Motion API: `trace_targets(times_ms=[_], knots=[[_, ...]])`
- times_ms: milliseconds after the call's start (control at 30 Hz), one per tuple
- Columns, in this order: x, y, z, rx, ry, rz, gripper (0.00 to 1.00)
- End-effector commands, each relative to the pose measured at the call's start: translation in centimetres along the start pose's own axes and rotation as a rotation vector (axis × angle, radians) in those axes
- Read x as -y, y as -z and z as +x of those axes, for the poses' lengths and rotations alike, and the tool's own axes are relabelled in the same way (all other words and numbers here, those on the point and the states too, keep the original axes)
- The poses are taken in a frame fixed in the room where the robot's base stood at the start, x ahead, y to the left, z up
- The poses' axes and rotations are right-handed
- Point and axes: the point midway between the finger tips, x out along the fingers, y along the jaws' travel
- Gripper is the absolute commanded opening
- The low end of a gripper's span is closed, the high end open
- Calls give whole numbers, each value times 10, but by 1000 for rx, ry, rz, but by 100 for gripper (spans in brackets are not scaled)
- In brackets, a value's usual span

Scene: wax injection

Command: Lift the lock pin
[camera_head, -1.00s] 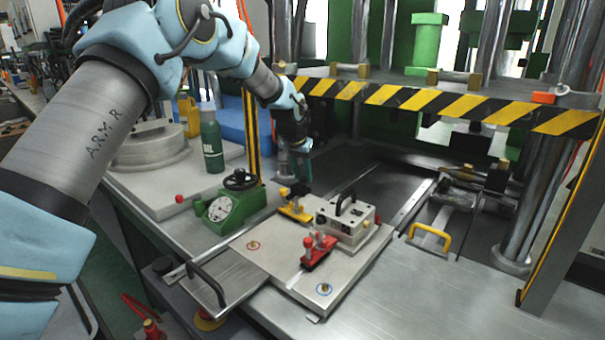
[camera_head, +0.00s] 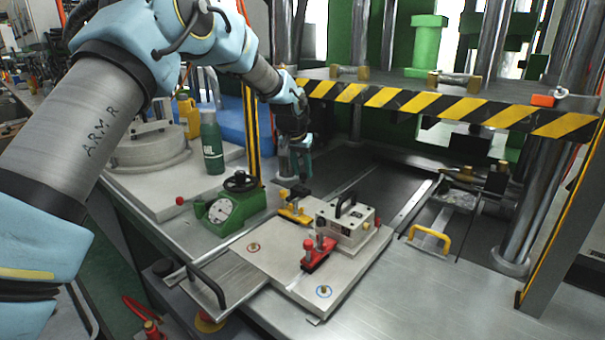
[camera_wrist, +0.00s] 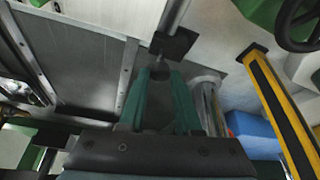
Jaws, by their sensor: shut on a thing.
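My gripper (camera_head: 303,164) is at the far left side of the press bed, behind the yellow clamp. In the wrist view my gripper (camera_wrist: 160,76) has two teal fingers shut around a small dark metal piece, seemingly the lock pin (camera_wrist: 158,70). The fingers hide most of it. A grey rod and a dark square plate (camera_wrist: 176,45) lie just past the fingertips; I cannot tell whether the pin still touches them. In the head view the pin is too small and covered to make out.
The mold plate (camera_head: 255,270) carries a yellow clamp (camera_head: 293,213), a red clamp (camera_head: 317,258) and a grey block with a black handle (camera_head: 343,228). The striped press beam (camera_head: 450,105) hangs right of my arm.

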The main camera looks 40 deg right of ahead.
Motion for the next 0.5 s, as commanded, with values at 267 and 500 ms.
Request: trace_targets(times_ms=[267,500], knots=[[0,4,-8,-4,1,0,0],[0,4,-8,-3,0,0,56]])
